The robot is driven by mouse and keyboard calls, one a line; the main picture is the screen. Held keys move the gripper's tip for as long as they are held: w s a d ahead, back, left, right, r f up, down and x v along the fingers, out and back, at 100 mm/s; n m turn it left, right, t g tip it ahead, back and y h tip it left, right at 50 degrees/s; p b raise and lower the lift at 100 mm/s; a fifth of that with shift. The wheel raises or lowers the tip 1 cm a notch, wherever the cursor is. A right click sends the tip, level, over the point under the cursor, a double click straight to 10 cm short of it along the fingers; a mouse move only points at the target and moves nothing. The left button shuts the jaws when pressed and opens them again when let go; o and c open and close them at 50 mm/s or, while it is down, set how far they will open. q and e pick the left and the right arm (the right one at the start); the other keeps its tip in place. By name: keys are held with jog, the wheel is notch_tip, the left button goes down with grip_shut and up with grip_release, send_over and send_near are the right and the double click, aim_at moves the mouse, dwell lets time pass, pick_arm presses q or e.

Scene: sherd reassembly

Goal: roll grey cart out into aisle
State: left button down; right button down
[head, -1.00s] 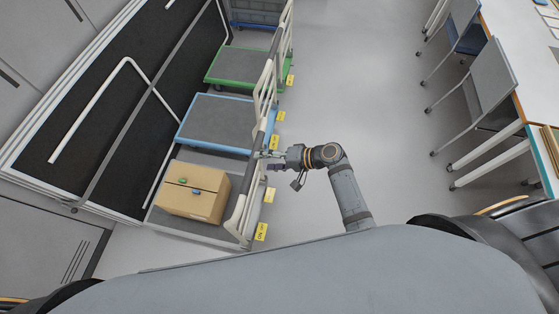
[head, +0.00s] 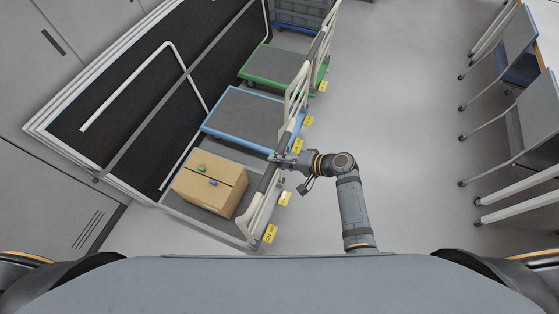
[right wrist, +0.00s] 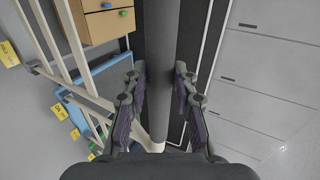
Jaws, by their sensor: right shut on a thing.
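The grey cart (head: 176,208) stands nearest me at the left in the head view, with a cardboard box (head: 209,184) on its deck. Its push handle has cream side bars (head: 257,213) and a dark grip bar. My right gripper (head: 280,160) is shut on that grip bar at the far end of the handle. The right wrist view shows the dark bar (right wrist: 160,55) running between the two fingers (right wrist: 158,78). My left gripper is not in view. The aisle floor (head: 410,180) lies to the right of the carts.
A blue cart (head: 243,112) stands close behind the grey cart, then a green cart (head: 274,66) and grey crates (head: 302,13). A black panel rack (head: 150,95) borders the carts on the left. Chairs (head: 503,120) and tables line the right side. Yellow tags (head: 271,233) mark the floor.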

dwell(0.3)
jog(key=s+d+p, duration=0.1)
jog(key=s+d, duration=0.3)
jog(key=d, duration=0.6)
jog(key=s+d+p, duration=0.1)
jog(key=s+d, duration=0.4)
jog(key=d, duration=0.6)
dwell(0.8)
